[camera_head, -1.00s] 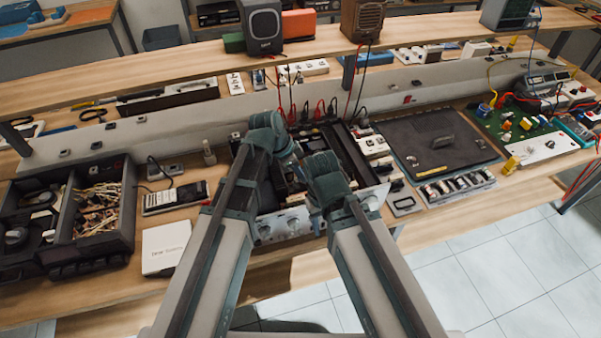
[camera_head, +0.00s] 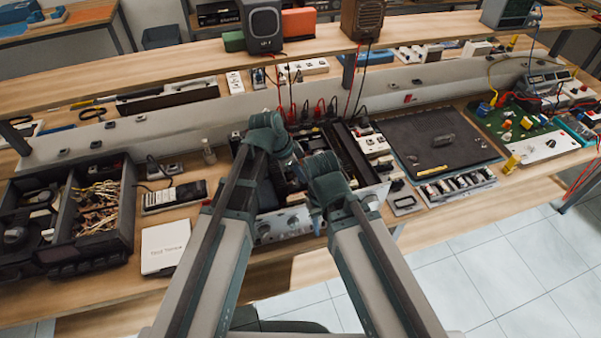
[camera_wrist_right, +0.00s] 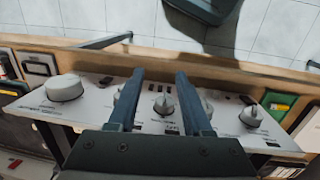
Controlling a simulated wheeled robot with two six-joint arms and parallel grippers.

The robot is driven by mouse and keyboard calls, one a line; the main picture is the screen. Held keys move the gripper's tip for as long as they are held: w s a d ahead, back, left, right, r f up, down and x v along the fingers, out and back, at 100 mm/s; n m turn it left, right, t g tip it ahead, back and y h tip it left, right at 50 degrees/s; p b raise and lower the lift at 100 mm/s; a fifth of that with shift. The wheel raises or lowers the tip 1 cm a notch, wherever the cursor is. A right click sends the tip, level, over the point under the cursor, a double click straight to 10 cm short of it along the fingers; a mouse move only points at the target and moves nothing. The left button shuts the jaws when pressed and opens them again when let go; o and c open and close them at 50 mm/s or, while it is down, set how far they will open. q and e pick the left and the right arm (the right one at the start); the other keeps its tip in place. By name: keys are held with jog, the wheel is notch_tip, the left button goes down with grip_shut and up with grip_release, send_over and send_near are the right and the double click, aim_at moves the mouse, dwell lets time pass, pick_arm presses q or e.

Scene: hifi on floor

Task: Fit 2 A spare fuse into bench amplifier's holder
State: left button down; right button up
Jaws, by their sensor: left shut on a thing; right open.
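The bench amplifier (camera_head: 282,226) sits open-topped in the middle of the bench, its silver knobbed front panel facing me. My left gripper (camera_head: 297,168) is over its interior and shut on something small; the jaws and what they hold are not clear. My right gripper (camera_head: 318,212) is low at the amplifier's front, largely hidden by its own wrist. In the right wrist view its two fingers (camera_wrist_right: 159,76) are apart and empty, over the silver panel (camera_wrist_right: 85,107) around the middle knob. I cannot make out the 2 A fuse or the fuse holder.
A dark mat (camera_head: 430,140), a row of small parts (camera_head: 455,186) and a green circuit board (camera_head: 510,125) lie right. A shelf (camera_head: 300,62) runs behind. The mat is mostly clear.

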pick_arm(q)
jog(key=shift+f+b, duration=0.55)
dwell(0.4)
jog(key=c, duration=0.8)
grip_release()
jog(key=shift+o, duration=0.2)
jog(key=shift+r, duration=0.15)
jog(key=p+v, duration=1.2)
jog(key=v, duration=0.1)
jog(key=shift+r+p, duration=0.2)
jog(key=shift+p, duration=0.2)
jog(key=shift+s, duration=0.15)
